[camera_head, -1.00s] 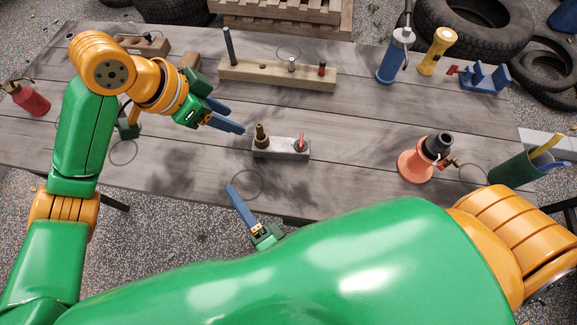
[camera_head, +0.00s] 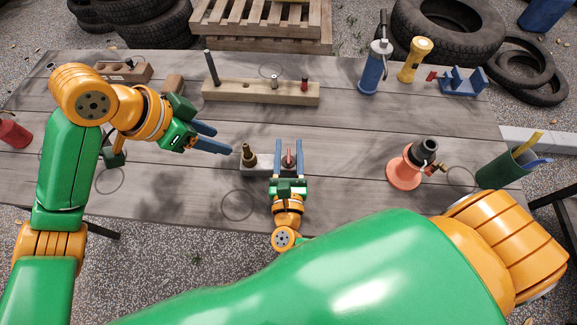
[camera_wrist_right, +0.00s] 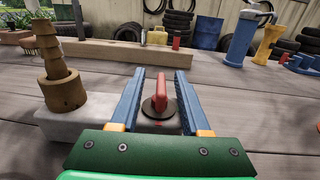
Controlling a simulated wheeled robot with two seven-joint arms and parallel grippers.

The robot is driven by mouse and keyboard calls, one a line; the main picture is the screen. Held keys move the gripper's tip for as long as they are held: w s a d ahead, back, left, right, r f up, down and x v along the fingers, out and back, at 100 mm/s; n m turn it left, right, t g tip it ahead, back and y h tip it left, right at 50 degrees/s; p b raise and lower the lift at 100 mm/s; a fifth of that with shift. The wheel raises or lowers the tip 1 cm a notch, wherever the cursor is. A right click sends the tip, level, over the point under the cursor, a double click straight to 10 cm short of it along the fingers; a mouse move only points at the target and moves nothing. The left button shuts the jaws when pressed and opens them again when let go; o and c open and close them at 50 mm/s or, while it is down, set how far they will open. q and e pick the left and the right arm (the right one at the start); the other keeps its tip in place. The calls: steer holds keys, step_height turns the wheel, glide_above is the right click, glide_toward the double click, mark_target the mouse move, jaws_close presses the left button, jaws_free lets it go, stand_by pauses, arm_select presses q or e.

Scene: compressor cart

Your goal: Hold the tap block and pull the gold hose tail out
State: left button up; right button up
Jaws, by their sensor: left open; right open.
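The tap block is a small grey block (camera_head: 265,161) on the table. The gold hose tail (camera_head: 248,155) stands upright at its left end, and a red tap lever (camera_head: 288,160) is at its right end. In the right wrist view the ribbed hose tail (camera_wrist_right: 55,65) is at the left, outside my fingers, and the red lever (camera_wrist_right: 160,98) is between them. My right gripper (camera_head: 288,146) is open, its blue fingers either side of the tap end; contact cannot be told. My left gripper (camera_head: 222,140) is open and empty, left of the hose tail and apart from it.
A wooden rail (camera_head: 245,91) with pegs lies behind the block. An orange-based fitting (camera_head: 403,172) and a green cup (camera_head: 497,170) stand to the right. A blue cylinder (camera_head: 371,72) and a yellow torch (camera_head: 413,62) stand at the back right. The table between is clear.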

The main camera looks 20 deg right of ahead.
steer(key=shift+w+d, duration=0.15)
steer(key=shift+w, duration=0.15)
steer(key=shift+c, duration=0.2)
jaws_close()
stand_by(1.7)
